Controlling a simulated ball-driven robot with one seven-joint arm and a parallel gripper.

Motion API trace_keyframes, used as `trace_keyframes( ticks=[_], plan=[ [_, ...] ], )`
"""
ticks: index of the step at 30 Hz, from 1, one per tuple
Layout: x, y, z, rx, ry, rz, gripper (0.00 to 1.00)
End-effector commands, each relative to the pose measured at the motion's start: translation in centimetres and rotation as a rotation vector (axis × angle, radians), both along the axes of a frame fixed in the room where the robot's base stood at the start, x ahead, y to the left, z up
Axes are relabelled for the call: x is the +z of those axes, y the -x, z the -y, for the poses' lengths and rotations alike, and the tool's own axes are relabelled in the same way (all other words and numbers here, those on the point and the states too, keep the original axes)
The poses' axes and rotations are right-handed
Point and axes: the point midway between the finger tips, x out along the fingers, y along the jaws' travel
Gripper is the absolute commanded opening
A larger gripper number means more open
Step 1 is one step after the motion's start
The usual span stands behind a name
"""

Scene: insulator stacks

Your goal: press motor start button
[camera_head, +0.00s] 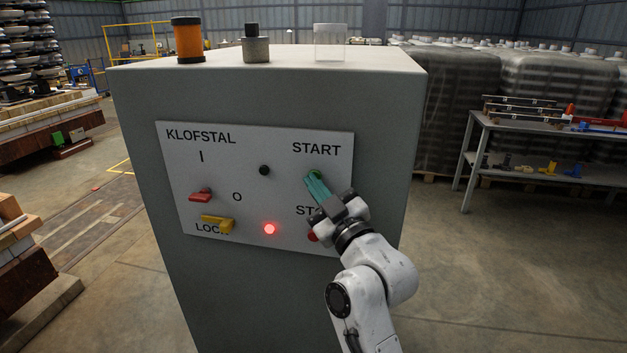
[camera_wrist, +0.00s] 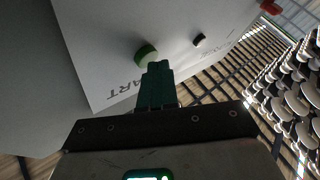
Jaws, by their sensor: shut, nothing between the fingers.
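The green start button (camera_head: 316,174) sits below the word START on the white panel (camera_head: 245,165) of a grey cabinet. My gripper (camera_head: 313,180) is shut and empty, its teal fingers pointing at the button and covering part of it. In the wrist view the green button (camera_wrist: 146,53) lies just beyond the tips of my gripper (camera_wrist: 158,66). The tips look at or very near the button; I cannot tell whether they touch. The red stop button (camera_head: 313,236) is mostly hidden behind my wrist. A red lamp (camera_head: 270,229) glows on the panel.
The panel also carries a red switch handle (camera_head: 201,195), a yellow lock lever (camera_head: 217,224) and a black knob (camera_head: 264,170). An orange cylinder (camera_head: 188,40), a grey cylinder (camera_head: 256,48) and a clear box (camera_head: 330,43) stand on the cabinet. A workbench (camera_head: 545,125) is at right.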

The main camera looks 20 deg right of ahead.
Motion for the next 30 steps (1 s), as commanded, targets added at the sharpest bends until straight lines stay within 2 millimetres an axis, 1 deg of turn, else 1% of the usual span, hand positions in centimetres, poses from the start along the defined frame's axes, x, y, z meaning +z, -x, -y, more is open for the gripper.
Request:
trace_keyframes(
  ticks=[11, 22, 30],
  plan=[
    [0.0, 0.0, 0.0, 0.000, 0.000, -0.001, 0.00],
    [0.0, 1.3, -1.0, 0.000, 0.001, -0.001, 0.00],
    [0.0, 1.5, -1.0, 0.000, 0.000, 0.000, 0.00]
  ],
)
